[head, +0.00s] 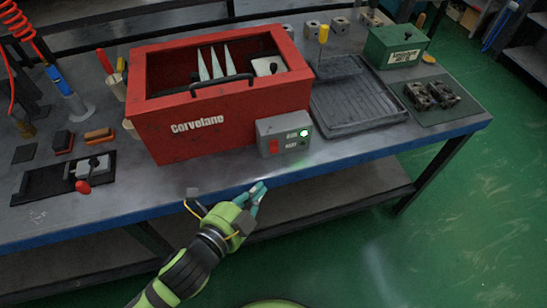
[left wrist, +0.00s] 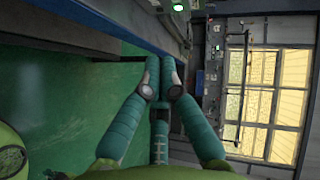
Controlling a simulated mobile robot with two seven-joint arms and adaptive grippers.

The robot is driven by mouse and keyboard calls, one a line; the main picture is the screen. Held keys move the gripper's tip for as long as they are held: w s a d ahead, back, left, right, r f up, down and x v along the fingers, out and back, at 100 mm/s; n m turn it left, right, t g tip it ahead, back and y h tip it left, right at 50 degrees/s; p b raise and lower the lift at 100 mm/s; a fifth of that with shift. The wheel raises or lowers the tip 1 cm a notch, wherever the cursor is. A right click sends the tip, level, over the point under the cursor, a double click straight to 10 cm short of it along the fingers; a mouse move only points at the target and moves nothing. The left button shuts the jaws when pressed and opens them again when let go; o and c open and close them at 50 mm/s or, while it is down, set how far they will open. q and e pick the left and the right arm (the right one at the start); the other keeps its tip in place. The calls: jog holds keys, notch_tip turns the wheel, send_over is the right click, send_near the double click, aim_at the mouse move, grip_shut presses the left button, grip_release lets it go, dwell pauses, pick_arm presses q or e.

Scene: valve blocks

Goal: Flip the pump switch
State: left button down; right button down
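A grey switch box (head: 285,134) is fixed at the front right of the red Corvelane tank (head: 200,95). It has a red rocker switch (head: 272,147) at its lower left and a lit green lamp (head: 304,132) at its upper right. The box's printed labels are too small to read surely. My left gripper (head: 258,189) is in front of the bench edge, below and apart from the box. Its teal fingers (left wrist: 160,62) come together with nothing between them. A lit green lamp (left wrist: 179,7) shows at the top of the left wrist view. My right gripper is not in view.
The bench's blue front edge (head: 340,160) lies between my gripper and the box. A black ribbed tray (head: 355,100) lies right of the tank. A red-knobbed valve (head: 92,170) sits at left. A green box (head: 396,46) stands at the back right. The green floor in front is clear.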

pick_arm(q)
jog(key=shift+w, duration=0.1)
jog(key=p, duration=0.2)
send_near(274, 147)
jog(key=w+d, duration=0.1)
jog(key=w+d+f, duration=0.1)
jog(key=d, duration=0.1)
jog(key=w+d+f, duration=0.1)
jog(key=d, duration=0.1)
jog(key=shift+w+f, duration=0.1)
jog(key=shift+w, duration=0.25)
jog(key=shift+w+a+f, duration=0.15)
jog(key=shift+w+f, duration=0.1)
jog(key=shift+w, duration=0.2)
